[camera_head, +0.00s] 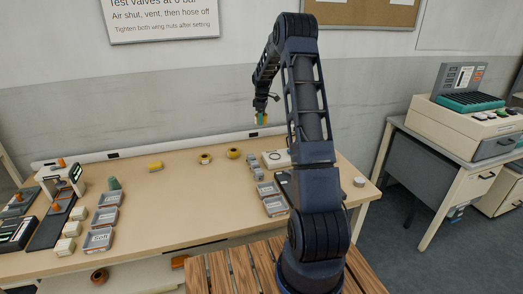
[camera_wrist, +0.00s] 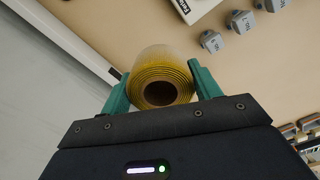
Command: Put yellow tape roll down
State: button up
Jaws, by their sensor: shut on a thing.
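The yellow tape roll (camera_wrist: 146,73) sits between the two green fingers of my gripper (camera_wrist: 160,86) in the wrist view, its round end with a dark core hole facing the camera. The fingers are shut on its sides. In the head view my gripper (camera_head: 261,117) holds the roll up in front of the wall, above the back of the workbench (camera_head: 180,205). The roll is small there and partly hidden by the fingers.
A white device (camera_head: 276,158), grey weights (camera_head: 254,168) and trays (camera_head: 274,206) stand right. More trays (camera_head: 98,239) stand left. The bench middle is clear.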

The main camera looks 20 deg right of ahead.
notch_tip(320, 180, down, 18)
jog(key=shift+r, duration=0.1)
dwell(0.5)
jog(key=o, duration=1)
